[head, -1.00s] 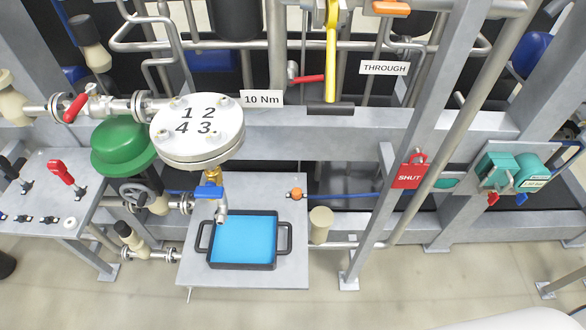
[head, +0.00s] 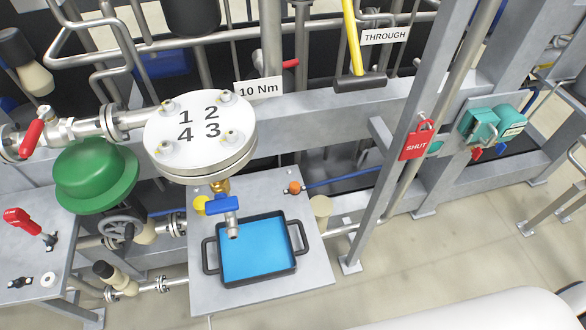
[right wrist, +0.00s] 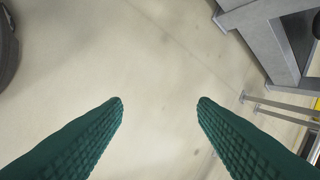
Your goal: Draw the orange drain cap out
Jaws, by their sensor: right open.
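A small orange cap (head: 294,187) is at the back right of the grey bench plate (head: 315,265), beside a blue line that runs off to the right. I cannot tell how it is fixed. A tap with a blue handle (head: 222,205) hangs under the round flange (head: 200,135), above a dark tray of blue liquid (head: 215,241). My right gripper (right wrist: 160,100) is open and empty in the right wrist view, with bare floor between its green fingers. The cap does not show in that view. My left gripper is not in view.
A green dome valve (head: 95,175) and a small panel with a red lever (head: 22,218) stand left of the bench. A cream cylinder (head: 321,207) is just right of the cap. A slanted grey post bears a red SHUT lock (head: 417,143).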

